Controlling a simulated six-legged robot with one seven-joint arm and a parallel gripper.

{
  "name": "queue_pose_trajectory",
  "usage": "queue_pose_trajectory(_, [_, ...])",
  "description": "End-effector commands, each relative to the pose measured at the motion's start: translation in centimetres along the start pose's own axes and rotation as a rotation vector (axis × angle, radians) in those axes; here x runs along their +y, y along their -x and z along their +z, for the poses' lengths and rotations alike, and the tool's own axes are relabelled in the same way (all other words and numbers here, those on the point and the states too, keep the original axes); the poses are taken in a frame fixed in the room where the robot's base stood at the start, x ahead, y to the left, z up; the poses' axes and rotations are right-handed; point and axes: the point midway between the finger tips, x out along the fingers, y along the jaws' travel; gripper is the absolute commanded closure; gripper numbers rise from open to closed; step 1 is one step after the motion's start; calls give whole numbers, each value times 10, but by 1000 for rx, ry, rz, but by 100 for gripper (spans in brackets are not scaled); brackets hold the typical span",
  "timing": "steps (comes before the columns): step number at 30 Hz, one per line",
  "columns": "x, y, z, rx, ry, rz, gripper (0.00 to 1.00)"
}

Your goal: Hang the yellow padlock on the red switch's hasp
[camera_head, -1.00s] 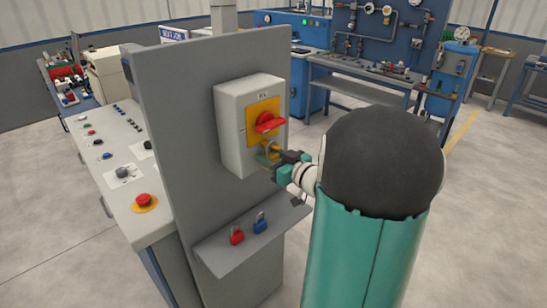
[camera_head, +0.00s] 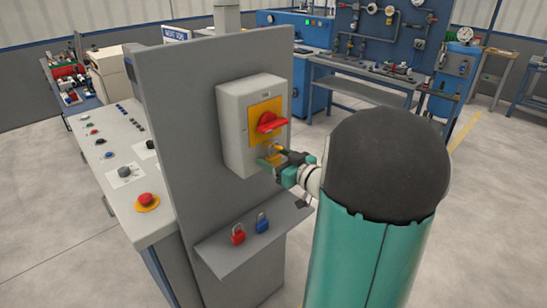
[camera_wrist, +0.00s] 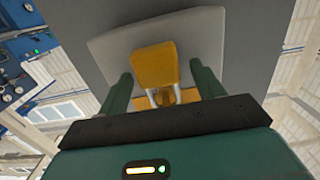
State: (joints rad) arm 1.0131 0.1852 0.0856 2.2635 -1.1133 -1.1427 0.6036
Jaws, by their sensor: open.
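The red switch (camera_head: 270,123) sits on a yellow plate on the front of a grey box. The yellow padlock (camera_head: 279,148) is just below the red handle, at the hasp. In the wrist view the padlock (camera_wrist: 155,66) shows its yellow body and part of its pale shackle, between my fingers. My gripper (camera_head: 273,160) is open, with a finger on each side of the padlock and gaps visible in the wrist view (camera_wrist: 165,78). The hasp is mostly hidden. I cannot tell whether the shackle passes through it.
The grey box (camera_head: 235,130) is fixed to an upright grey panel (camera_head: 180,130). A shelf (camera_head: 225,250) below holds a red padlock (camera_head: 238,234) and a blue padlock (camera_head: 262,222). A control desk (camera_head: 115,170) stands at left. Open floor lies at right.

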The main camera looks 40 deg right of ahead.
Motion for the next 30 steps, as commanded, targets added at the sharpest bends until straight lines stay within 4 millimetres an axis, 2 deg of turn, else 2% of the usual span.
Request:
queue_pose_trajectory(12, [1, 88, 0, 0, 1, 6, 33])
queue_pose_trajectory(18, [0, 119, 0, 0, 0, 3, 33])
queue_pose_trajectory(23, [0, 128, -1, 1, 0, 2, 33])
queue_pose_trajectory(30, [0, 128, 0, 0, 1, 1, 33])
